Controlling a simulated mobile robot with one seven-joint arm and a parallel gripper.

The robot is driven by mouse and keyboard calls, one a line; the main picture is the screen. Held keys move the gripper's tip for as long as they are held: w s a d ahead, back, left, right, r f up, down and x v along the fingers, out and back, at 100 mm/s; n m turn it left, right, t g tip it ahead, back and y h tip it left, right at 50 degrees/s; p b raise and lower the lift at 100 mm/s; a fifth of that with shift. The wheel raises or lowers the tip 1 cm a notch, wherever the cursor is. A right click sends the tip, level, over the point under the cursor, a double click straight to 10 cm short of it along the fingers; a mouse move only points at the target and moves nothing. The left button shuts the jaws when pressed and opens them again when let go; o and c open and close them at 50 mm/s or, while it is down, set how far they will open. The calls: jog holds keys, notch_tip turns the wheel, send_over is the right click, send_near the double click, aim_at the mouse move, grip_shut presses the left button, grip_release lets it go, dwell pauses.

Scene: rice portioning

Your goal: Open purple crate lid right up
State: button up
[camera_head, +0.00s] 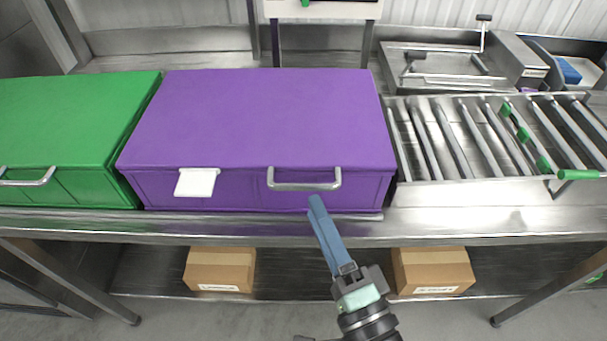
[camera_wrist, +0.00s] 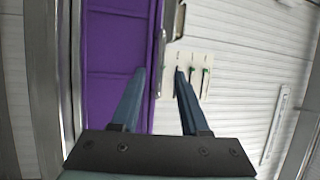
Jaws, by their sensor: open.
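The purple crate (camera_head: 265,115) stands on the metal bench in the head view, its lid closed. Its front has a grey metal bar handle (camera_head: 304,185) right of centre and a white tag (camera_head: 197,182) to the left. My gripper (camera_head: 316,205) is just below and in front of the handle, with blue fingers pointing up toward it. In the wrist view my gripper (camera_wrist: 158,72) is open and empty, with the purple crate front (camera_wrist: 112,75) on the left. The handle (camera_wrist: 161,50) shows beyond and between the fingertips. I see no contact with it.
A green crate (camera_head: 75,115) stands close on the left. A roller rack (camera_head: 470,135) with green-ended bars is close on the right, with a metal sink (camera_head: 440,65) behind. Cardboard boxes (camera_head: 220,268) (camera_head: 432,270) sit on the lower shelf. The bench edge (camera_head: 230,228) runs below the crate.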

aim_at(304, 185)
jog(key=p+x, duration=0.1)
jog(key=x, duration=0.5)
jog(key=shift+s, duration=0.1)
grip_shut()
dwell(1.2)
